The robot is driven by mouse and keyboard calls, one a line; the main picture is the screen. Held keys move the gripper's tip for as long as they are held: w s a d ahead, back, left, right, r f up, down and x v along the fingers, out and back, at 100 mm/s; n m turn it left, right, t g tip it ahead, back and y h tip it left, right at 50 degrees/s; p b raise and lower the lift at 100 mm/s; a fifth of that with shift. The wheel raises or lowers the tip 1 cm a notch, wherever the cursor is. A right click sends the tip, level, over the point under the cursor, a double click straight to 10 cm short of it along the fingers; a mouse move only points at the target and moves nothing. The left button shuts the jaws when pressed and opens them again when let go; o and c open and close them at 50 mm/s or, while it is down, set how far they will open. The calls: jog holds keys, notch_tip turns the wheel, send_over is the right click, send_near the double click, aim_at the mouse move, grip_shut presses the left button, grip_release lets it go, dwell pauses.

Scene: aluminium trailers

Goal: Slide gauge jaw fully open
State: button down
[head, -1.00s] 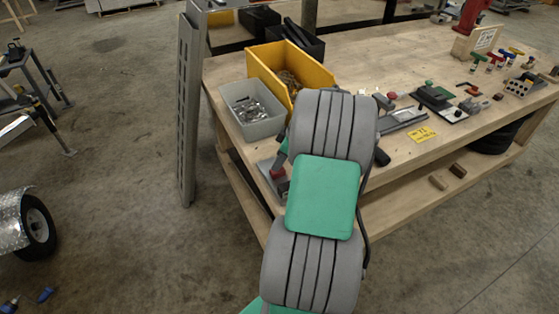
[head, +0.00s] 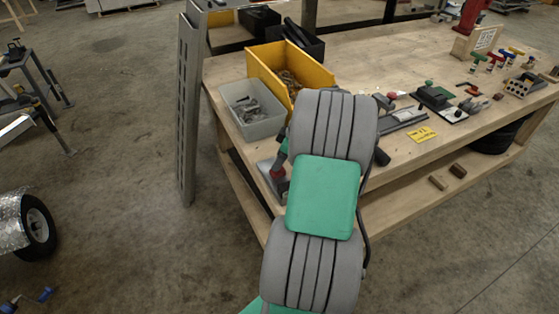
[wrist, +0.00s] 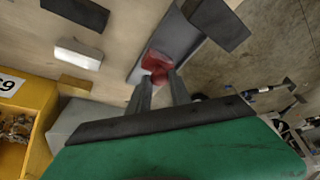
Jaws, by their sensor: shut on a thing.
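The gauge (wrist: 187,37) is a grey metal rail on the wooden bench. It runs diagonally near the bench edge in the wrist view. Its red jaw piece (wrist: 157,62) sits on the rail between my fingertips. My gripper (wrist: 159,80) is shut on this red piece, with one grey finger on each side. In the head view the red piece (head: 277,173) shows small at the bench's near left corner, just left of my arm. My arm hides part of the gauge there, so I cannot tell how far the jaw is open.
A dark block (wrist: 216,22) stands by the rail's upper end. A grey bin (head: 252,118) and a yellow bin (head: 318,76) stand behind the gauge on the bench (head: 385,60). A grey upright post (head: 189,110) is left of the bench. Tools lie to the right.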

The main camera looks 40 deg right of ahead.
jog(key=w, duration=0.1)
jog(key=w+d, duration=0.1)
jog(key=w, duration=0.1)
jog(key=shift+w, duration=0.15)
jog(key=shift+r, duration=0.1)
jog(key=c, duration=1.2)
grip_release()
jog(key=shift+w, duration=0.1)
jog(key=shift+c, duration=0.2)
jog(key=shift+o, duration=0.3)
jog(key=b+v, duration=0.1)
jog(key=v, duration=0.6)
jog(key=shift+s+r, duration=0.2)
jog(key=shift+r, duration=0.05)
